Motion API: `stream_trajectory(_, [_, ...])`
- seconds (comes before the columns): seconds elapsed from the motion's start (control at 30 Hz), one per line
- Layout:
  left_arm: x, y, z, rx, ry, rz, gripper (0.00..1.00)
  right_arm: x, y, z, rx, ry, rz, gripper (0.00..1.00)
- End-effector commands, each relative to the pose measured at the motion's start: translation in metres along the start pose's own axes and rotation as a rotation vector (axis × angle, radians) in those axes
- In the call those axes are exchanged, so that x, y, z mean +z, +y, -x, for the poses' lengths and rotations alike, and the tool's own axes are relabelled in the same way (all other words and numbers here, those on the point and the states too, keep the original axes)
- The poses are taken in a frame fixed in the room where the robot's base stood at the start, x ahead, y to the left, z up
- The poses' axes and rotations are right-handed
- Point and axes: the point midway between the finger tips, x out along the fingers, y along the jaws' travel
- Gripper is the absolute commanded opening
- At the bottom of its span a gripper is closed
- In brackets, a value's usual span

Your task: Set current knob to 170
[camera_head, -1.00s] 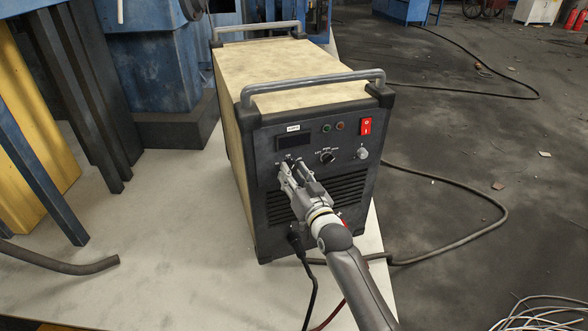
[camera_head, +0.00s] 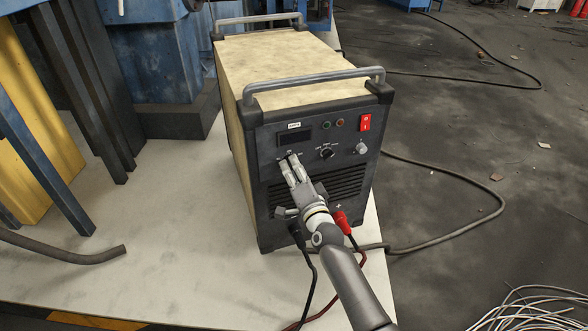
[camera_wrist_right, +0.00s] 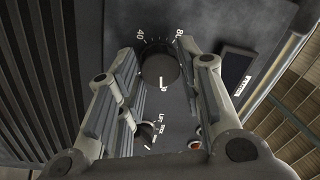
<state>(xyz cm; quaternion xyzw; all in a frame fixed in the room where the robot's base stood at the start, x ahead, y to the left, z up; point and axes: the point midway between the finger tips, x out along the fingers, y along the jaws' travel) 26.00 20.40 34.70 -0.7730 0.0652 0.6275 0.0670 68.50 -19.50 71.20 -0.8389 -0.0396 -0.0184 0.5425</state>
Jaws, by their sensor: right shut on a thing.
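The welding machine (camera_head: 290,75) stands upright on a pale platform, its dark front panel facing me. My right gripper (camera_head: 289,166) reaches the panel's left part, below the dark display (camera_head: 294,138). In the right wrist view, the round black current knob (camera_wrist_right: 160,68) sits between the two fingertips of this gripper (camera_wrist_right: 155,60), which is shut on it. Figures such as 40 and 80 ring the knob, and a white mark shows on its lower side. In the head view the fingers largely hide this knob. My left gripper is not in view.
A mode knob (camera_head: 327,154), a small grey knob (camera_head: 361,148) and a red power switch (camera_head: 365,122) sit right of the gripper. A red plug (camera_head: 341,222) and cables are below. Blue and yellow metal structures stand at left.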

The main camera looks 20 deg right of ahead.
Motion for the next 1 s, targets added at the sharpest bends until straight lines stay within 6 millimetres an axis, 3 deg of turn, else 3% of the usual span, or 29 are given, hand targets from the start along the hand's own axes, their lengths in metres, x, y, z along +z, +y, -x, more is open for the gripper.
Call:
stream_trajectory(0.3, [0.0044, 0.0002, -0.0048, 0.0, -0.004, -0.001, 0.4, 0.0002, 0.0, 0.0, 0.003, 0.01, -0.131, 0.1])
stream_trajectory(0.87, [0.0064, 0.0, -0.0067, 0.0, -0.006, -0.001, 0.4, 0.0002, 0.0001, 0.0, 0.004, 0.012, -0.16, 0.1])
stream_trajectory(0.9, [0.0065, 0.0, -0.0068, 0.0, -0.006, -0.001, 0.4, 0.0002, 0.0001, 0.0, 0.004, 0.012, -0.16, 0.37])
stream_trajectory(1.0, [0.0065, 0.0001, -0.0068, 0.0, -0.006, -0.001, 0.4, 0.0001, 0.0001, 0.0, 0.004, 0.012, -0.159, 0.5])
